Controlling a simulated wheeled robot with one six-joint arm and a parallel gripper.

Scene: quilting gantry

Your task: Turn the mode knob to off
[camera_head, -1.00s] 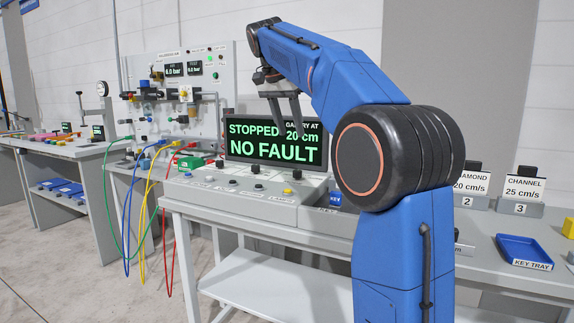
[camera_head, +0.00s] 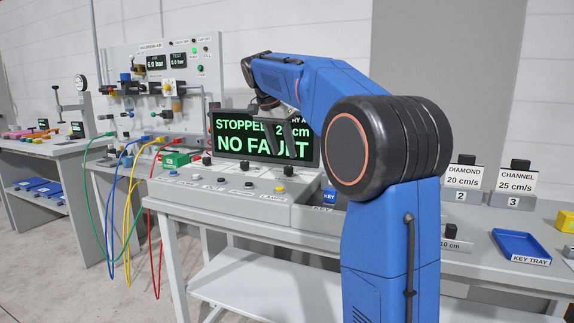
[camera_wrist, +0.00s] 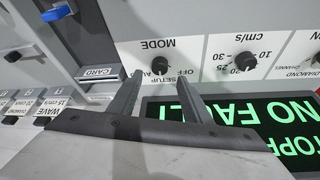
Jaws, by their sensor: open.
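The mode knob (camera_wrist: 160,65) is a small round black knob on a white panel, with its MODE and OFF labels upside down in the wrist view. I cannot tell where its pointer stands. My gripper (camera_wrist: 162,82) is open and empty. Its two fingers point toward the panel, with the knob between and just beyond their tips in the picture. I cannot tell the remaining gap. In the head view my gripper (camera_head: 287,140) hangs in front of the display, and I cannot make out the mode knob.
The display (camera_head: 235,150) reads STOPPED and NO FAULT. In the wrist view a speed knob (camera_wrist: 245,62) is right of the mode knob and a card slot (camera_wrist: 98,74) is left. A blue key tray (camera_head: 520,245) lies on the bench at right.

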